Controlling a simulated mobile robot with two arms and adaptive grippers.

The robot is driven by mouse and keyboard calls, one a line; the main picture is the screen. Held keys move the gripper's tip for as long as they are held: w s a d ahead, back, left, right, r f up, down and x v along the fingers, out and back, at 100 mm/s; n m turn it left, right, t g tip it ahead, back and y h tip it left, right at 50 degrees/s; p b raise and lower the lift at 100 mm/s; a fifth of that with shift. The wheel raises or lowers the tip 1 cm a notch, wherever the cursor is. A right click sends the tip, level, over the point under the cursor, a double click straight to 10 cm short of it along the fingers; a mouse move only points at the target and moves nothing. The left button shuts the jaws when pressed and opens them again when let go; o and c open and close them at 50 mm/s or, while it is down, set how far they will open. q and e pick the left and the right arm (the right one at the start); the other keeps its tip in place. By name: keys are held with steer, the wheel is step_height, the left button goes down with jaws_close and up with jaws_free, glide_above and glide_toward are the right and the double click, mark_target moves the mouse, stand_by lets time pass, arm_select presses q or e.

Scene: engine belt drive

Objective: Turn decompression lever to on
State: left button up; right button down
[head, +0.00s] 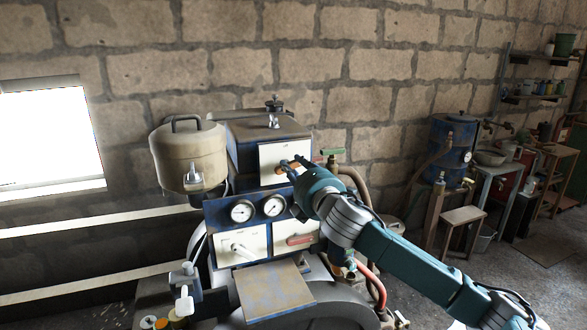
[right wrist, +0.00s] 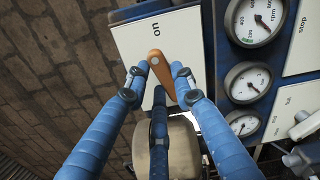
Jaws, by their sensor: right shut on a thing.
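The decompression lever (right wrist: 160,70) is a wooden-brown handle on a white panel (right wrist: 188,43) of the blue engine housing. In the right wrist view its rounded end lies close to the word "on", which reads turned over. My right gripper (right wrist: 161,71) has its blue fingers shut around the lever, with one fingertip on each side. In the head view the right gripper (head: 289,166) reaches from the right to the white panel (head: 270,156), and its fingers partly cover the lever. My left gripper is not in view.
Below the panel are round gauges (head: 242,211), a lower white panel with a switch (head: 238,248) and a red handle (head: 300,240). A beige canister (head: 185,155) hangs at left. Hoses run at right. A stool (head: 463,217) and a blue barrel (head: 450,143) stand farther right.

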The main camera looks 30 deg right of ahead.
steer(key=shift+d+m, duration=0.1)
steer(key=shift+m, duration=1.3)
steer(key=shift+f+m, duration=0.1)
steer(key=shift+m, duration=0.2)
steer(key=c, duration=1.4)
jaws_free()
steer(key=shift+c, duration=0.2)
steer(key=shift+s, duration=0.1)
steer(key=v, duration=1.2)
